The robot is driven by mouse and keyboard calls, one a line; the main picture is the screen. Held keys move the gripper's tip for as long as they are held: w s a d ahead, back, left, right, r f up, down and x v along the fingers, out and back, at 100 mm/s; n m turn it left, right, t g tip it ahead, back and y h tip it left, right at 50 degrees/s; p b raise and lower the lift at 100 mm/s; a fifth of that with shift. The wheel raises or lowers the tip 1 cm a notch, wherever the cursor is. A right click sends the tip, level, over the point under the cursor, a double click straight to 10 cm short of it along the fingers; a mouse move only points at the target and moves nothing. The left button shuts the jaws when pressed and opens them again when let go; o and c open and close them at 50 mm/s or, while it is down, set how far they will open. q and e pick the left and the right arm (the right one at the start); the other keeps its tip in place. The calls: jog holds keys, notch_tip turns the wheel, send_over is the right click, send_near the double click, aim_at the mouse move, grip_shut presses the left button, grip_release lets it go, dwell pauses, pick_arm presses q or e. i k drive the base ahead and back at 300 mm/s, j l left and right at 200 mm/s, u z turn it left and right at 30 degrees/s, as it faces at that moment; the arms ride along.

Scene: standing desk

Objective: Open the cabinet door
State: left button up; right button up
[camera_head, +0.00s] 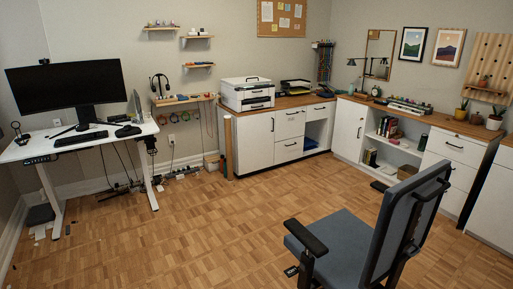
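White cabinets with a wooden top run along the back wall and the right wall. Under the printer is a closed cabinet door (254,147) with a small dark vertical handle near its upper right edge. Near the corner is another closed white cabinet door (347,133) with a dark vertical handle (360,132) on its right side. I cannot tell which door the task names. Neither of my grippers is in view.
A blue-grey office chair (345,238) stands in the right foreground, in front of the right-hand cabinets. A standing desk (75,143) with a monitor is at the left. The parquet floor (205,225) in the middle is clear. Drawers (289,123) adjoin the printer-side door.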

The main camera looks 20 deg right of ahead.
aim_at(255, 133)
jog(key=i+l, duration=0.1)
jog(key=i, duration=0.35)
jog(key=i+l, duration=0.1)
jog(key=i, duration=0.4)
jog(key=i+j, duration=0.15)
jog(key=i, duration=0.6)
jog(key=i+j, duration=0.15)
jog(key=i, duration=0.6)
jog(key=i+j, duration=0.15)
jog(key=i, duration=0.6)
jog(key=i+l+z, duration=0.25)
jog(key=i+z, duration=0.7)
jog(key=i, duration=0.2)
jog(key=i+j+z, duration=0.15)
jog(key=i+z, duration=0.35)
jog(key=i, duration=0.1)
